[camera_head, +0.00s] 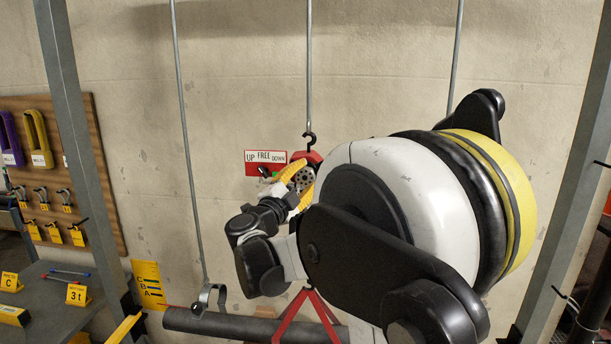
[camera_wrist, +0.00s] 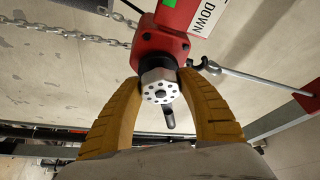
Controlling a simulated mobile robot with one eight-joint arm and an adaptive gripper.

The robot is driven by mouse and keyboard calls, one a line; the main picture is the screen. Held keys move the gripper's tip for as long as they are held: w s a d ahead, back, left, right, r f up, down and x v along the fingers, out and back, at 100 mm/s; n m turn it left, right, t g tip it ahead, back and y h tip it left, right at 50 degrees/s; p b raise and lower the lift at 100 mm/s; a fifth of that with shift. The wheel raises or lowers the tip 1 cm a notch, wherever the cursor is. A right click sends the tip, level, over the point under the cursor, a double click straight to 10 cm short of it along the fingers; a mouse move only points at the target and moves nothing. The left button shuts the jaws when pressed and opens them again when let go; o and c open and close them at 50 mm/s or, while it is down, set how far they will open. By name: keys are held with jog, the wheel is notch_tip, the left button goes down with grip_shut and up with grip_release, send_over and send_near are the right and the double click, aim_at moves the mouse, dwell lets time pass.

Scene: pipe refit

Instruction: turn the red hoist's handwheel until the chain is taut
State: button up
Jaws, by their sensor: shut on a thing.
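The red hoist (camera_head: 307,157) hangs from a hook on a vertical rod; its red body (camera_wrist: 160,46) fills the top middle of the wrist view. Its silver handwheel (camera_wrist: 159,87) has a ring of holes and a black crank grip (camera_wrist: 169,117). My gripper (camera_wrist: 161,84) has its yellow fingers on both sides of the handwheel, shut on it. In the head view my gripper (camera_head: 297,180) covers most of the hoist. A chain (camera_wrist: 70,34) runs off to the upper left in the wrist view; I cannot tell whether it is taut.
An UP/FREE/DOWN sign (camera_head: 265,157) is beside the hoist. Below, a dark pipe (camera_head: 225,325) hangs with a red sling (camera_head: 313,302) around it. Grey posts (camera_head: 80,130) stand left and right. A bench (camera_head: 50,305) with tags is at lower left.

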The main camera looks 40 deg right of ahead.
jog(key=shift+m, duration=0.6)
jog(key=o, duration=1.2)
jog(key=v, duration=1.2)
jog(key=shift+r, duration=0.15)
